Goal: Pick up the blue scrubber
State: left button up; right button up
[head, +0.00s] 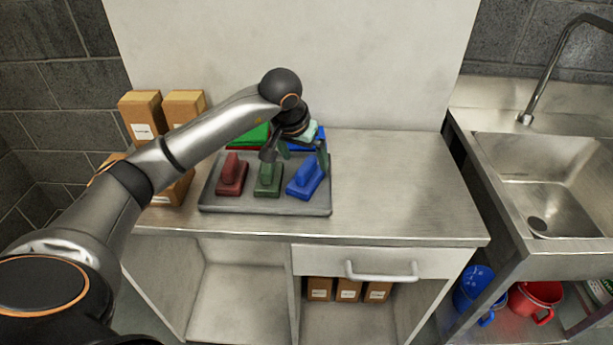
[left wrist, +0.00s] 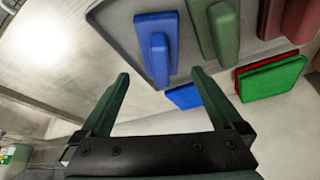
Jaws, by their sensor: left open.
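The blue scrubber (head: 303,182), a blue block with a raised handle, sits at the right end of the grey tray (head: 263,208). It also shows at the top of the left wrist view (left wrist: 143,35). My left gripper (head: 296,157) is open and empty above the tray's back right part, just behind the scrubber in the picture. In the left wrist view the end of the scrubber's handle appears between my two fingertips (left wrist: 160,78); I cannot tell the gap in depth. My right gripper is not in view.
A green scrubber (head: 268,181) and a red scrubber (head: 232,176) stand left of the blue one. Green, red and blue pads (left wrist: 272,78) lie behind. Cardboard boxes (head: 142,117) stand at the left. The counter right of the tray (head: 400,190) is clear, with a sink (head: 545,180) beyond.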

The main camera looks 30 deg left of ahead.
aim_at(306, 165)
pick_arm(q)
jog(key=x, duration=0.4)
jog(key=shift+s+f, duration=0.1)
jog(key=shift+f, duration=0.5)
jog(key=shift+c, duration=0.2)
jog(key=c, duration=1.5)
jog(key=shift+r, duration=0.1)
jog(key=shift+c, duration=0.2)
jog(key=shift+r, duration=0.1)
